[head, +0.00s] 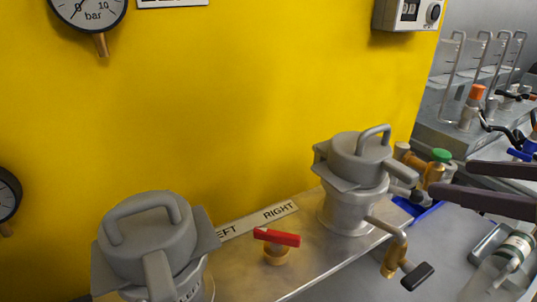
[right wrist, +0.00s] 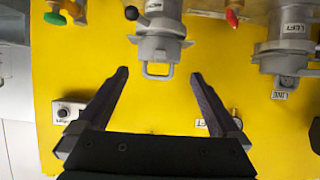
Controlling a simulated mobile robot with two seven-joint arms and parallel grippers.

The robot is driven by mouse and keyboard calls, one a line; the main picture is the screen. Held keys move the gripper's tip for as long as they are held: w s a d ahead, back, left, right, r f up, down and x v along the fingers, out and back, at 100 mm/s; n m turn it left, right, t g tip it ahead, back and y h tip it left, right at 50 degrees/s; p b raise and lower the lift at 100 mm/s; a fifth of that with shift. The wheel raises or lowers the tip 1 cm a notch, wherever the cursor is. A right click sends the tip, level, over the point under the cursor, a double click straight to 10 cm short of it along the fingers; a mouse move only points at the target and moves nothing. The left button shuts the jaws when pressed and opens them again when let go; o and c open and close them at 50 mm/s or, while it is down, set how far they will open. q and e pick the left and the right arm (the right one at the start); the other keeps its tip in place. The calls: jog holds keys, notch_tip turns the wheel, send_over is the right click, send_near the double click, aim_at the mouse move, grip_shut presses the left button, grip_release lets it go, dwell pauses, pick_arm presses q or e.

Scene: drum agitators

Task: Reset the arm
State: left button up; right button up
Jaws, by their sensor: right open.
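My right gripper (head: 449,179) comes in from the right edge of the head view, its two dark fingers apart and empty. It is to the right of the right drum agitator (head: 352,170), a grey lidded unit with a loop handle, and does not appear to touch it. In the right wrist view the open fingers (right wrist: 160,73) flank the loop handle of a grey unit (right wrist: 158,40); the gap in depth is hard to judge. The left drum agitator (head: 150,240) is at the lower left of the head view. My left gripper is not in view.
A red-handled valve (head: 277,240) stands between the units on a metal shelf (head: 330,252). A black-tipped crank (head: 415,276) sticks out at the front right. Behind is a yellow panel (head: 235,100) with gauges (head: 88,8). Glassware (head: 480,65) and bottles crowd the right bench.

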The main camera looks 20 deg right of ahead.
jog(key=s+a+f+n+g, duration=0.1)
jog(key=s+a+f+g, duration=0.35)
jog(key=a, duration=0.35)
jog(key=s+a+f+n+g, duration=0.1)
jog(key=s+a+f+g, duration=0.2)
jog(key=a+f+g, duration=0.35)
notch_tip(320, 180, up, 39)
jog(key=a+t+p, duration=0.1)
jog(key=p, duration=3.5)
jog(key=shift+s+f+m+h+p, duration=0.2)
jog(key=shift+s+m+h+p, duration=0.15)
jog(key=shift+m+h, duration=0.05)
